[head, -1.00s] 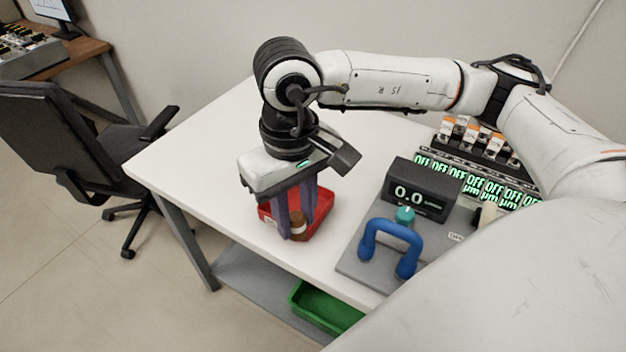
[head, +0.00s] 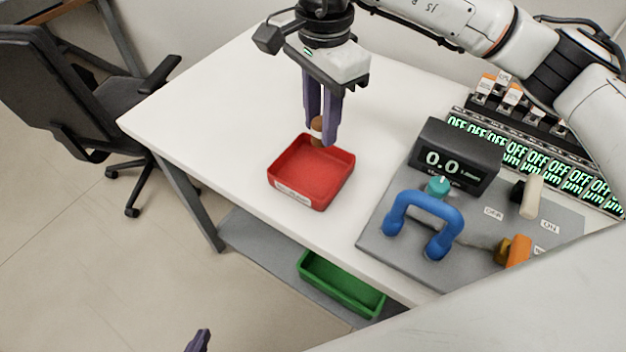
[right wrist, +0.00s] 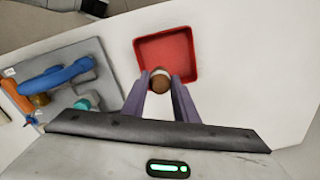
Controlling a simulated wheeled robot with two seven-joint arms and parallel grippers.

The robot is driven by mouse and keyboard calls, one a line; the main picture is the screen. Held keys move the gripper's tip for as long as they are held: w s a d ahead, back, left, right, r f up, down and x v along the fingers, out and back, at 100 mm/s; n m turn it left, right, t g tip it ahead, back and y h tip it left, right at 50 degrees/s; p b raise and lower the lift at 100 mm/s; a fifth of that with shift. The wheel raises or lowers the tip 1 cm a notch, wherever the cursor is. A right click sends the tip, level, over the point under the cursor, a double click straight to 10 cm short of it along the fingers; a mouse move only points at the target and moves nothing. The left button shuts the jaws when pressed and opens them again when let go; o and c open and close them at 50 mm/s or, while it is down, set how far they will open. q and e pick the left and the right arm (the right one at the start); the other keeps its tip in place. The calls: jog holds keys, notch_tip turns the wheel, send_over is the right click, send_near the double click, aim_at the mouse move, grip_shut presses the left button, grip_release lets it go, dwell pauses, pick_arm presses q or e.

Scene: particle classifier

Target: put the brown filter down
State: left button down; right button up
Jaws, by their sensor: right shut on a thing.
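The brown filter (head: 318,139), with a white band, is between the purple fingers of my right gripper (head: 321,138). The fingers are shut on it and point down. In the head view it overlaps the back rim of the red tray (head: 275,185). In the right wrist view the filter (right wrist: 160,84) shows between the fingertips (right wrist: 161,82), over the near part of the red tray (right wrist: 189,45). I cannot tell its exact height above the tray. Only a purple tip of my left gripper (head: 198,342) shows at the bottom edge, away from the table.
A grey device (head: 375,240) with a blue handle (head: 430,207) and a display reading 0.0 (head: 455,155) stands right of the tray. A green tray (head: 345,290) is on the lower shelf. The white table (head: 225,115) is clear left of the red tray.

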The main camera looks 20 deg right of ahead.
jog(key=shift+w+a+f+m, duration=0.1)
jog(key=shift+w+a+m, duration=0.2)
jog(key=shift+m, duration=0.3)
jog(key=shift+w+a+f+m, duration=0.1)
jog(key=shift+w+a+m, duration=0.15)
jog(key=shift+m, duration=0.35)
send_near(313, 175)
jog(key=shift+f, duration=2.6)
jog(key=o, duration=1.1)
notch_tip(313, 175, up, 12)
jog(key=shift+r+b, duration=0.2)
jog(key=shift+b, duration=0.1)
